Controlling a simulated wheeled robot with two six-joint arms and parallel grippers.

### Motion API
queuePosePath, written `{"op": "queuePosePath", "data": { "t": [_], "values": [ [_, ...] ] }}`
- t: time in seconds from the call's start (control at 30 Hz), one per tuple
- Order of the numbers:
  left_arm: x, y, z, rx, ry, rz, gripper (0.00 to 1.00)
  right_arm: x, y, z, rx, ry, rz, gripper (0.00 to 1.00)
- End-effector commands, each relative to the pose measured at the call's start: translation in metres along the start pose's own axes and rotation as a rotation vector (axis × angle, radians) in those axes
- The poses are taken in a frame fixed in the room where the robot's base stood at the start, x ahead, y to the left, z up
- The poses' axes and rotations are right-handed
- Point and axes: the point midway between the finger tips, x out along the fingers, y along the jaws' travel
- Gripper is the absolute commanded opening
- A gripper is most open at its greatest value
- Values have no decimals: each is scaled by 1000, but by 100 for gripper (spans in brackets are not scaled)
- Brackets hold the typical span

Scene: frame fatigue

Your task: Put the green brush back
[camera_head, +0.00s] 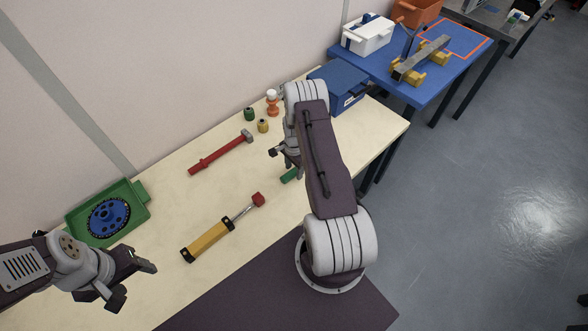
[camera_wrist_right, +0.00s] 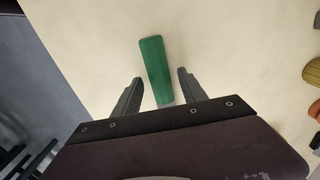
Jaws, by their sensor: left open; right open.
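The green brush (camera_wrist_right: 156,68) lies on the pale tabletop; only a long green part of it shows in the right wrist view. In the head view a green end of it (camera_head: 290,175) peeks out beside my right gripper, the rest hidden by my arm. My right gripper (camera_wrist_right: 160,82) is open, with its two fingers on either side of the brush's near end and not closed on it. In the head view my right gripper (camera_head: 282,153) is over the table, partly hidden. My left gripper (camera_head: 133,282) is open and empty at the lower left, by the table's front edge.
A red hammer (camera_head: 217,155), a yellow-handled tool (camera_head: 207,242) and a green tray (camera_head: 140,212) with a blue wheel (camera_head: 109,217) lie left of my right arm. Small jars (camera_head: 263,126) and a blue box (camera_head: 341,84) stand behind. A blue table (camera_head: 440,88) adjoins at the back right.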

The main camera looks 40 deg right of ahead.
Motion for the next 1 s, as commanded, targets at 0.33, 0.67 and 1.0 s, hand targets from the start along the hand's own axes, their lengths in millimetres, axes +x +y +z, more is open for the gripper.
{"op": "queuePosePath", "data": {
  "t": [0.33,0.67,1.0],
  "values": [
    [14,0,2,0,0,0,60,-69,1,-2,0,3,-5,50],
    [15,0,2,0,0,0,60,-95,0,7,-50,3,-7,50],
    [15,0,2,0,0,0,60,-222,74,168,-1095,49,-75,50]
  ]
}}
